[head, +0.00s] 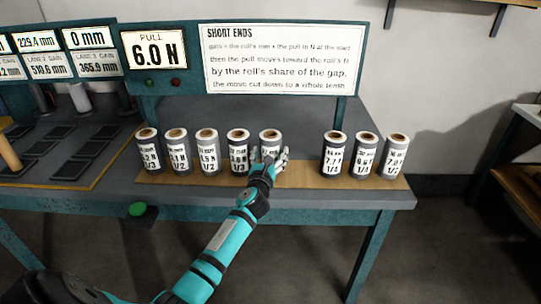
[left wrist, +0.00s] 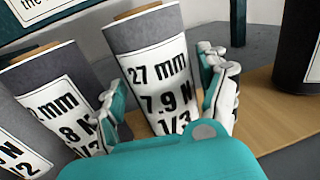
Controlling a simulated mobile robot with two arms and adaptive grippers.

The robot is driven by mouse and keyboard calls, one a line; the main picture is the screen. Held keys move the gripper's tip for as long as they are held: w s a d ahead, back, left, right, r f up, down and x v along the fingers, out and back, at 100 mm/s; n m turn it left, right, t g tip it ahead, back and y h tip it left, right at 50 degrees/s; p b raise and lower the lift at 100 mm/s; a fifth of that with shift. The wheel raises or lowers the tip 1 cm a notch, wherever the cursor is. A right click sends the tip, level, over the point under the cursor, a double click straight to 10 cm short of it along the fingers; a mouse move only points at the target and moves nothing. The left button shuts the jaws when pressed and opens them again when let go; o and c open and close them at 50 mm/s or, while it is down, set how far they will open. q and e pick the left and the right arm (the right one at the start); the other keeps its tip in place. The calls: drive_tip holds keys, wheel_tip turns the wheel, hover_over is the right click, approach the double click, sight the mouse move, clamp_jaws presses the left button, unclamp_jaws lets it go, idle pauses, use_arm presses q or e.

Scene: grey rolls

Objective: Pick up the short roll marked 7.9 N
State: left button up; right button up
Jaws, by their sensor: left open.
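The short roll marked 7.9 N (left wrist: 148,45) is a grey roll with a white label reading 27 mm, 7.9 N and 1/3. In the head view it is the rightmost roll (head: 270,137) of the left group, upright on a wooden strip, its lower part hidden by my gripper. My left gripper (head: 268,158) is at its front. In the left wrist view my left gripper (left wrist: 165,100) is open, with one finger on each side of the roll. I cannot tell whether the fingers touch it. My right gripper is not in view.
Another grey roll (head: 238,148) stands close on the left, in a row of several. Three more rolls (head: 365,155) stand to the right, past a gap on the wooden strip (head: 305,180). A sign (head: 280,60) and a 6.0 N display (head: 153,51) are behind. A green button (head: 138,209) is at front left.

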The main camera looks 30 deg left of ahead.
use_arm(q)
drive_tip(key=shift+x, duration=0.85)
drive_tip(key=shift+s, duration=0.1)
drive_tip(key=shift+c, duration=0.4)
drive_tip(key=c, duration=1)
drive_tip(key=shift+o, duration=0.2)
